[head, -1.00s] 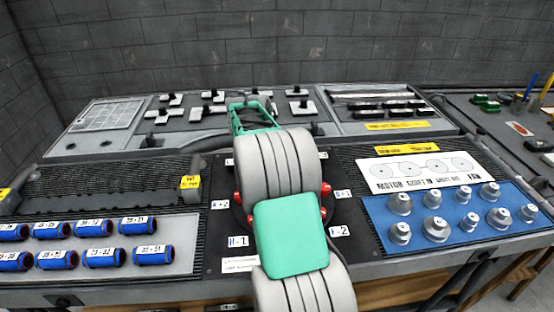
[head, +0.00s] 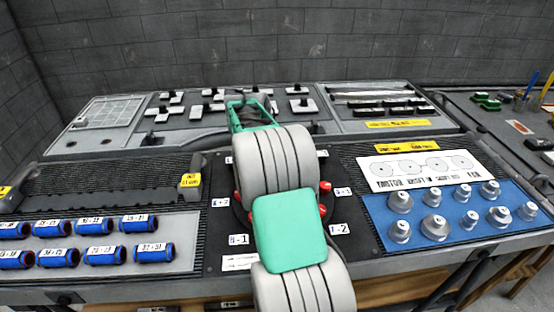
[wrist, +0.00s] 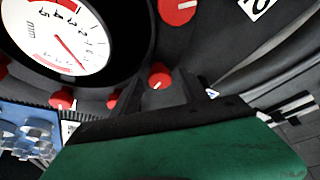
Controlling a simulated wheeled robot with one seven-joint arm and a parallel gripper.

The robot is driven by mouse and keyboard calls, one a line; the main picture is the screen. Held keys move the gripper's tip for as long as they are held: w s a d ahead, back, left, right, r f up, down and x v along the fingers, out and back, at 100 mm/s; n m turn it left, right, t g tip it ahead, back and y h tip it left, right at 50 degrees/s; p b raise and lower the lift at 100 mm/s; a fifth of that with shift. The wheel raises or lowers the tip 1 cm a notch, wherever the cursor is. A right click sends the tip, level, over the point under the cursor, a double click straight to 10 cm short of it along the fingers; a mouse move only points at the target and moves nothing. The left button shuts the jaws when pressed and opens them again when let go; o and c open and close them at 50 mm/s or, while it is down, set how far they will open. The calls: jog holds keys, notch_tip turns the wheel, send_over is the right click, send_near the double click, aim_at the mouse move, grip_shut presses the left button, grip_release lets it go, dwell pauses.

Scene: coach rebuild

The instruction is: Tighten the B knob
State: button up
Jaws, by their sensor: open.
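In the wrist view, my gripper (wrist: 181,88) is open, with its dark fingertips close to a small red knob (wrist: 160,73). The knob shows just beyond the fingertips; I cannot tell whether they touch it. Another red knob (wrist: 178,8) is at the top, and more red knobs (wrist: 62,98) line the rim of a round white gauge (wrist: 60,38). I cannot tell which knob is B; the labels are cut off or unclear. In the head view, my arm hides the gauge and my fingertips. Red knobs (head: 325,187) show at both sides of the arm.
Blue cylinders (head: 98,255) lie on a grey tray at left. A blue panel (head: 375,208) with several grey cones stands at right, below a white card (head: 420,170). Black switches sit on the back panel (head: 190,122). A brick wall closes off the back.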

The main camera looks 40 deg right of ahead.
jog(key=v, duration=0.7)
jog(key=shift+r, duration=0.45)
jog(key=shift+a, duration=0.15)
